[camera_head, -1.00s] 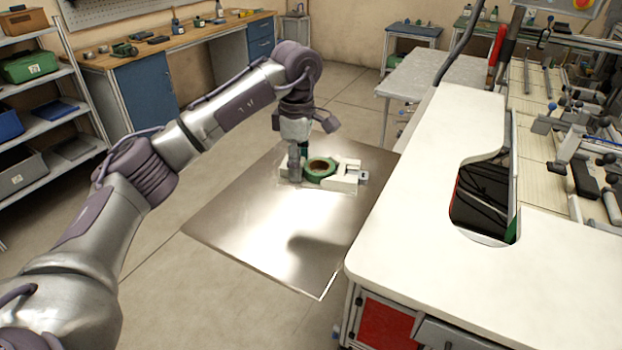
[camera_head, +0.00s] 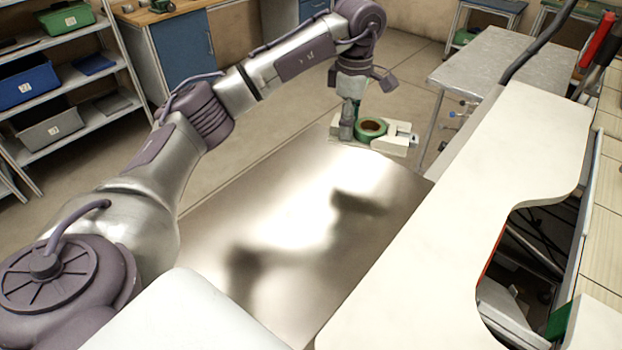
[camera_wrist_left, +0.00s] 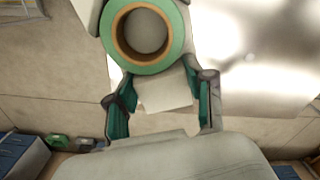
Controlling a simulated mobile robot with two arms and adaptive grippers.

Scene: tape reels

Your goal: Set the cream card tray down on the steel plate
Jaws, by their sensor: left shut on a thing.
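The cream card tray (camera_head: 397,145) carries a green tape reel (camera_head: 371,128) with a brown core. My left gripper (camera_head: 346,124) is shut on the left end of the tray. In the left wrist view the two teal fingers (camera_wrist_left: 163,105) stand on either side of a cream block of the tray, and the green reel (camera_wrist_left: 174,58) lies just beyond it. The tray looks level over the far edge of the steel plate (camera_head: 290,290). A dark shadow lies on the plate apart from the tray, and the tray seems held above it. My right gripper is not in view.
A white worktop (camera_head: 480,180) with a cut-out runs along the plate's right side. A grey table (camera_head: 490,75) stands behind it. Shelves with bins (camera_head: 50,125) stand at the left. The plate's visible surface is bare.

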